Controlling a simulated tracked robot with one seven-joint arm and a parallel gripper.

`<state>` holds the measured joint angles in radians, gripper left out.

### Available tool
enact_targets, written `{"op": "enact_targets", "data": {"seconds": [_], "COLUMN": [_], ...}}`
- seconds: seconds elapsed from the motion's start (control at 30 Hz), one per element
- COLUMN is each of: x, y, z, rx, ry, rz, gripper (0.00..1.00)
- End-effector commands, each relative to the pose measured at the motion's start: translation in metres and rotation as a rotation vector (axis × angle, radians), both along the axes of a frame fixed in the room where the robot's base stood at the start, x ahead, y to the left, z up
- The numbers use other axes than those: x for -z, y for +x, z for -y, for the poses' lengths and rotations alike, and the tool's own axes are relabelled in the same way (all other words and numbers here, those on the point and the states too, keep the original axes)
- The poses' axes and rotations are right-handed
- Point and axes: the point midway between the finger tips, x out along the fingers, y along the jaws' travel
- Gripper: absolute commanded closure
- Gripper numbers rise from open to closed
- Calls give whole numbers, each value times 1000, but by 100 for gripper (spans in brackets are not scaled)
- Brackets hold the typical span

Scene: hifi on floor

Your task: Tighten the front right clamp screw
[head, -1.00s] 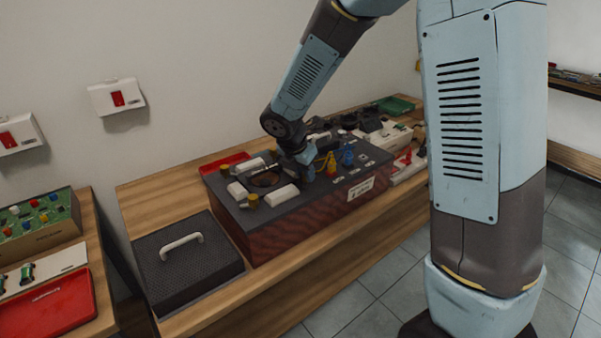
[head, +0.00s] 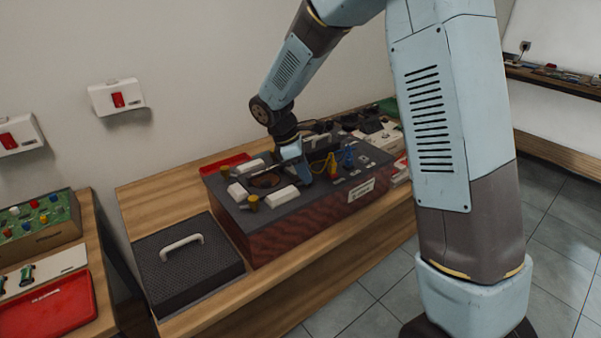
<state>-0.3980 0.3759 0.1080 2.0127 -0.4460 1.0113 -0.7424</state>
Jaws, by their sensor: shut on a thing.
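My gripper (head: 303,176) points down at the right side of the round dark opening (head: 266,181) on top of the dark box (head: 300,225). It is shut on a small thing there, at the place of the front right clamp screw. The fingers hide that screw, so I cannot tell how far it is turned. Yellow knobs show at the front left (head: 253,202) and back left (head: 224,169) of the box top. White blocks (head: 285,197) lie around the opening.
A black mesh cover with a white handle (head: 182,242) lies left of the box. The bench front edge is bare.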

Motion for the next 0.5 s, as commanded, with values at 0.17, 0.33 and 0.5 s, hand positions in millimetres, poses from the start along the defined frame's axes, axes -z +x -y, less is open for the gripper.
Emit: {"op": "enact_targets", "data": {"seconds": [0.17,0.33,0.5], "x": [1,2,2], "y": [1,1,1], "z": [3,4,4], "rx": [171,331,491], "ry": [-6,-6,-6], "rz": [-4,-5,-6], "gripper": [100,100,100]}}
